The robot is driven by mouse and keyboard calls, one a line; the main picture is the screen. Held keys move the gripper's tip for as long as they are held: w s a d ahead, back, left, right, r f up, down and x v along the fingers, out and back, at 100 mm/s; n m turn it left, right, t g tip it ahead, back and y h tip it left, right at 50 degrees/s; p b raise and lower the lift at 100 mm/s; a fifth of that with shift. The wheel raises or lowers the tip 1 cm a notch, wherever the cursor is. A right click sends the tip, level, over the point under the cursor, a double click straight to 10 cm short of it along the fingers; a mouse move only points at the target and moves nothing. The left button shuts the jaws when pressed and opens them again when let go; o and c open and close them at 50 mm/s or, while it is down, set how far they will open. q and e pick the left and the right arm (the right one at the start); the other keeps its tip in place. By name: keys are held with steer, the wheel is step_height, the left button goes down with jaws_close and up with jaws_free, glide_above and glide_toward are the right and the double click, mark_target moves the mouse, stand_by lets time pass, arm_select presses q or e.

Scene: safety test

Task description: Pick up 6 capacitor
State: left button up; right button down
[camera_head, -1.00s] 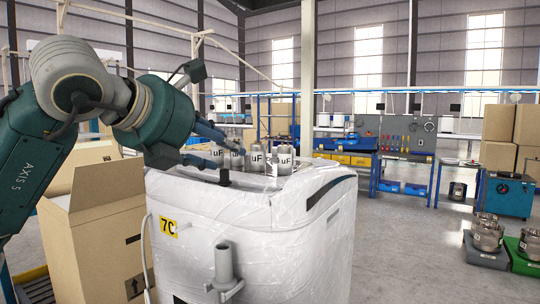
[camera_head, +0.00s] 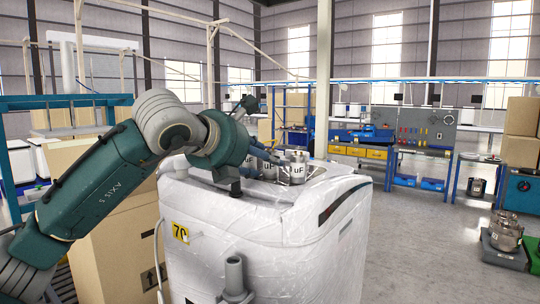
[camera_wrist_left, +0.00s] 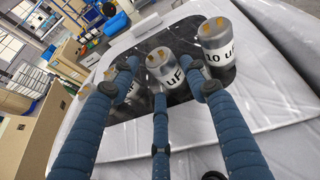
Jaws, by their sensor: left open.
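Several silver cylindrical capacitors marked "uF" stand on the dark top of the white wrapped cabinet (camera_head: 270,235). In the head view, the rightmost capacitor (camera_head: 294,168) shows clearly, and my left arm partly hides the others. In the left wrist view, one capacitor (camera_wrist_left: 166,68) stands between the spread blue fingers. Another, marked "10 uF" (camera_wrist_left: 220,42), stands to the right, and others to the left are partly hidden by a finger. My left gripper (camera_wrist_left: 167,84) is open and empty over the capacitors; contact cannot be told. My right gripper is not in view.
A cardboard box (camera_head: 108,215) stands close to the left of the cabinet. A blue workbench (camera_head: 420,162) with a tool board is behind at the right. More silver canisters (camera_head: 506,232) sit low at the right edge. The floor between is clear.

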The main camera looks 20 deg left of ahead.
arm_select(q)
steer(key=shift+w+d+f, duration=0.25)
steer(key=shift+w+f, duration=0.3)
steer(key=shift+w, duration=0.1)
steer(key=c, duration=0.8)
